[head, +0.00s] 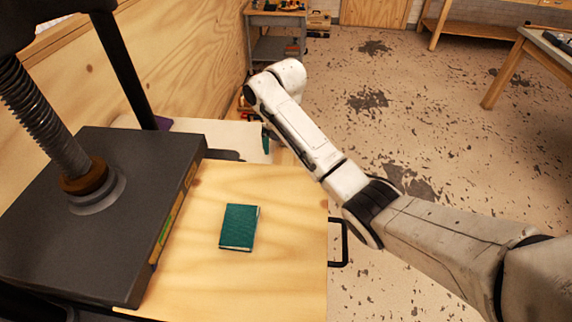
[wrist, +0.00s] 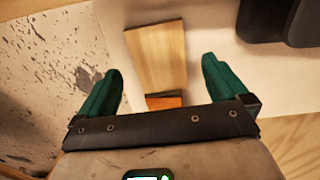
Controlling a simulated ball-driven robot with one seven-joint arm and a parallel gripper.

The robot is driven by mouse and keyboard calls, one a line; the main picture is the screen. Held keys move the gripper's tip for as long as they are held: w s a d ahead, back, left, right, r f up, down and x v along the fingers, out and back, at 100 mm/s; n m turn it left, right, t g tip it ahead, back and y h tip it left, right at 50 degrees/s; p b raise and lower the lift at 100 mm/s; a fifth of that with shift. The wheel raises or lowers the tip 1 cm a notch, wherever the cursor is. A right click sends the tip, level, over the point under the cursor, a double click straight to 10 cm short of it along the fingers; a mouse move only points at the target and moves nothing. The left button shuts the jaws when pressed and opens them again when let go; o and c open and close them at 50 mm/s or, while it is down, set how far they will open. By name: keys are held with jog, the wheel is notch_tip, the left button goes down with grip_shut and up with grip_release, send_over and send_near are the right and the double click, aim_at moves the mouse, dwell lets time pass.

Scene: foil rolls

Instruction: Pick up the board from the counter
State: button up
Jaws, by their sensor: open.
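A flat light-wood board (wrist: 155,50) lies on the pale counter (wrist: 222,32) in the wrist view, between and beyond my fingertips. My gripper (wrist: 160,72) is open above it, with a green finger on each side and nothing held. In the head view, my gripper (head: 266,142) hangs low over the pale counter (head: 222,135) at the far end of my arm, and one green finger shows. I cannot make out the board clearly in the head view.
A smaller orange-brown wooden piece (wrist: 163,101) lies just nearer than the board. A dark object (wrist: 270,18) stands at the upper right. A green book (head: 239,227) lies on the wooden top (head: 285,280), beside a dark press (head: 90,215).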

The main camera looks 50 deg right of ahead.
aim_at(287, 164)
jog(key=shift+s+d+f+p, duration=0.1)
jog(key=shift+f+p, duration=0.5)
jog(key=shift+f, duration=2.1)
jog(key=shift+c, duration=0.4)
jog(key=c, duration=0.8)
jog(key=shift+r, duration=0.1)
jog(key=shift+c, duration=0.2)
